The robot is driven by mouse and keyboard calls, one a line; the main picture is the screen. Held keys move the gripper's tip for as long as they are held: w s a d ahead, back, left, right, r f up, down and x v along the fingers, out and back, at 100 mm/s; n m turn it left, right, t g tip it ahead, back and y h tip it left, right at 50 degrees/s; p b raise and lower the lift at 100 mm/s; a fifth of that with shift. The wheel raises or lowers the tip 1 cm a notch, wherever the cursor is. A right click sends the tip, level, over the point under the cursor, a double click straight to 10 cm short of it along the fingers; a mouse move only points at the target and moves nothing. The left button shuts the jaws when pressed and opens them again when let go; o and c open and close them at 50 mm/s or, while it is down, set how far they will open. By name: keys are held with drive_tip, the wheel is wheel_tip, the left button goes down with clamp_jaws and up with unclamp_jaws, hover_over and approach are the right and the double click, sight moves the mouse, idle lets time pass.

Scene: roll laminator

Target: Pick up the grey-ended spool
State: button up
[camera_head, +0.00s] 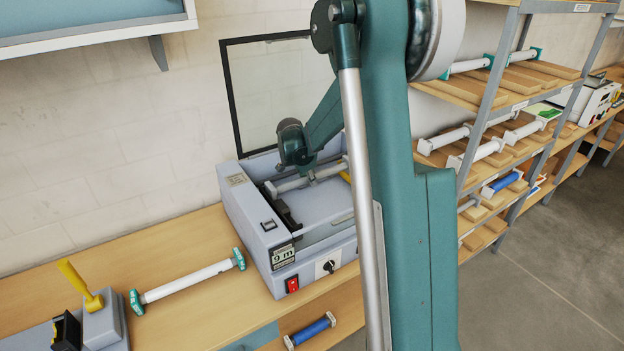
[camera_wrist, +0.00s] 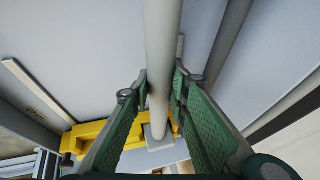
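The grey-ended spool (camera_head: 290,184) lies across the open top of the grey laminator (camera_head: 240,200). It has a pale rod and grey end blocks. In the wrist view the spool (camera_wrist: 162,40) runs upright in the picture, with one square grey end (camera_wrist: 159,143) near the bottom. My gripper (camera_head: 312,176) is at the middle of the rod. In the wrist view the green fingers of my gripper (camera_wrist: 161,80) lie one on each side of the rod, their tips against it. Whether the spool is lifted clear of the laminator cannot be told.
A teal-ended spool (camera_head: 190,282) lies on the wooden bench (camera_head: 185,325) left of the laminator. A blue spool (camera_head: 310,330) lies lower, at the front. A yellow-handled device (camera_head: 97,318) stands at bottom left. Shelves with several spools (camera_head: 485,150) stand at right. The laminator's lid (camera_head: 275,95) is raised.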

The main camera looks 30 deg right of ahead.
drive_tip(key=c, duration=0.3)
drive_tip(key=shift+r, duration=5)
drive_tip(key=shift+s, duration=0.15)
drive_tip(key=s, duration=0.5)
drive_tip(key=s+r+p, duration=0.1)
drive_tip(key=s, duration=0.3)
drive_tip(key=s+r, duration=0.1)
drive_tip(key=s, duration=0.4)
drive_tip(key=shift+s+p, duration=0.35)
drive_tip(key=shift+p, duration=0.05)
drive_tip(key=shift+f, duration=0.1)
